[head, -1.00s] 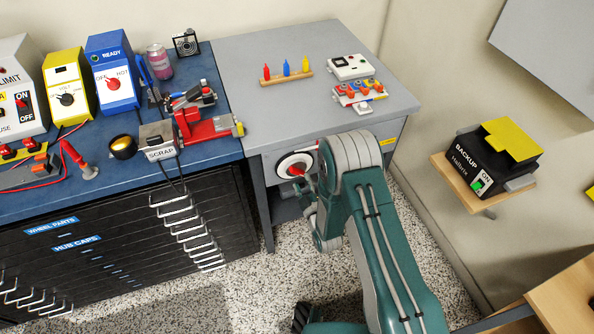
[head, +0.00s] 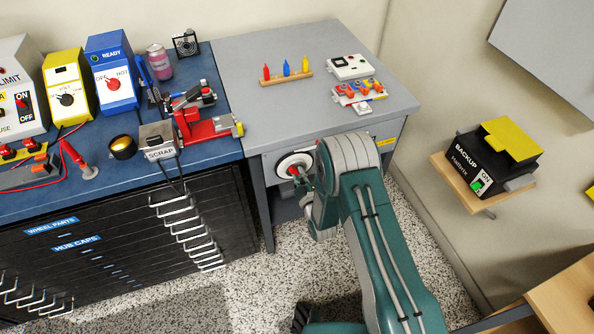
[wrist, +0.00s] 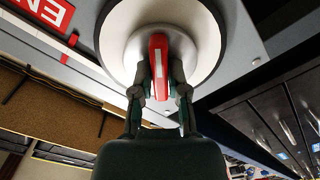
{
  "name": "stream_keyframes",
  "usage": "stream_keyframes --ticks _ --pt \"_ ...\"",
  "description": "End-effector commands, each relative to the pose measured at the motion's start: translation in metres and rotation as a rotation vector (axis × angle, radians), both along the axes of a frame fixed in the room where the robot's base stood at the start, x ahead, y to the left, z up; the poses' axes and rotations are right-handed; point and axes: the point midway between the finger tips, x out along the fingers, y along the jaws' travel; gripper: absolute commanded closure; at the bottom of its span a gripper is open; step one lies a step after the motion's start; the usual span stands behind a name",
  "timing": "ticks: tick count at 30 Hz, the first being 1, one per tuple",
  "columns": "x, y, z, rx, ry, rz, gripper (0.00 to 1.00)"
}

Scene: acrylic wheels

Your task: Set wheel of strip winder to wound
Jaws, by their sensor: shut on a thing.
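The wheel of the strip winder (head: 284,161) is a white disc with a dark rim and a red handle, on the front of the grey bench under its top. In the wrist view the white wheel (wrist: 207,62) fills the top middle, and its red handle (wrist: 158,50), with a pale stripe, stands nearly upright in the picture. My gripper (wrist: 159,75) has one finger on each side of the red handle and is shut on it. In the head view my gripper (head: 303,179) is at the wheel, partly hidden by my arm.
The grey bench top (head: 260,50) above holds a rack of coloured pegs (head: 286,76) and small switch boxes. A black drawer cabinet (head: 120,240) with wire handles stands left of the wheel. Speckled floor lies open below.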

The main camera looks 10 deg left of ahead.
Motion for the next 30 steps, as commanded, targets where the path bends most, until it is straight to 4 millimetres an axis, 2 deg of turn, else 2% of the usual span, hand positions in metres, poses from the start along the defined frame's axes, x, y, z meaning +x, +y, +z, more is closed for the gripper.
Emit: stream_keyframes --ticks 12,23,30 --pt "-0.0014 0.0018 -0.0027 0.303 0.212 0.004 1.00" --pt "-0.0020 0.0019 -0.0033 0.339 0.238 0.004 1.00" --pt "-0.0025 0.0023 -0.0038 0.544 0.379 0.004 1.00"
